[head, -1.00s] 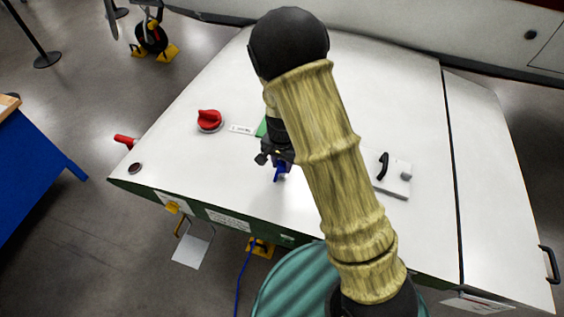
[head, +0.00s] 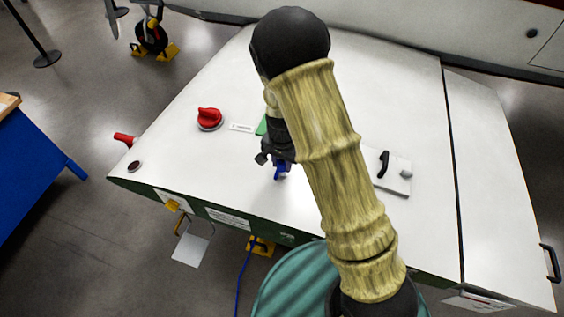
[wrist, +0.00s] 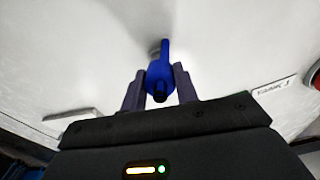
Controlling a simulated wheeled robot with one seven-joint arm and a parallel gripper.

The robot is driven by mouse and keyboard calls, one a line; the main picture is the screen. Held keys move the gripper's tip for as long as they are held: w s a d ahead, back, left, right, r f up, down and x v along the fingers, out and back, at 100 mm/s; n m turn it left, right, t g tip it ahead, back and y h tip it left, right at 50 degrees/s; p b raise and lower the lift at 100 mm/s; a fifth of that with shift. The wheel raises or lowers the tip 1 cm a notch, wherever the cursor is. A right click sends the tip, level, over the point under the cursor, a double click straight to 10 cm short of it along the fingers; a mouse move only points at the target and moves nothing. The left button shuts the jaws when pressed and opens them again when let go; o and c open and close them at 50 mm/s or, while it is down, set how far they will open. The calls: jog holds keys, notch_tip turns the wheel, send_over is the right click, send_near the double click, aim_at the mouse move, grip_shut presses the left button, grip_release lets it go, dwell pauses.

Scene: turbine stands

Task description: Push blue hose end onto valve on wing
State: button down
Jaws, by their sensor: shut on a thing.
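My gripper (head: 280,163) is low over the white wing (head: 225,165), near its front edge. In the wrist view my gripper (wrist: 160,80) has its two fingers closed on the sides of the blue hose end (wrist: 159,75). The blue hose end also shows below the fingers in the head view (head: 280,173). A small grey round fitting (wrist: 154,50), perhaps the valve, shows just behind it and is partly covered. I cannot tell whether the two touch. A thin blue hose (head: 242,275) hangs below the wing; its link to the held piece is not visible.
A red knob (head: 209,118) stands on the wing to the left, beside a white label (head: 241,127). A plate with a black handle (head: 383,164) lies to the right. My arm hides the middle of the wing. A blue table (head: 35,170) stands at far left.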

jog(key=shift+s+d+f, duration=0.1)
jog(key=shift+s+f, duration=0.3)
jog(key=shift+f, duration=0.1)
jog(key=c, duration=1.5)
grip_release()
jog(key=o, duration=0.4)
jog(key=shift+w+f, duration=0.15)
jog(key=shift+o, duration=0.5)
jog(key=shift+w, duration=0.2)
jog(key=shift+o, duration=0.9)
jog(key=shift+s+r, duration=0.1)
jog(key=shift+r, duration=0.1)
jog(key=shift+r, duration=0.1)
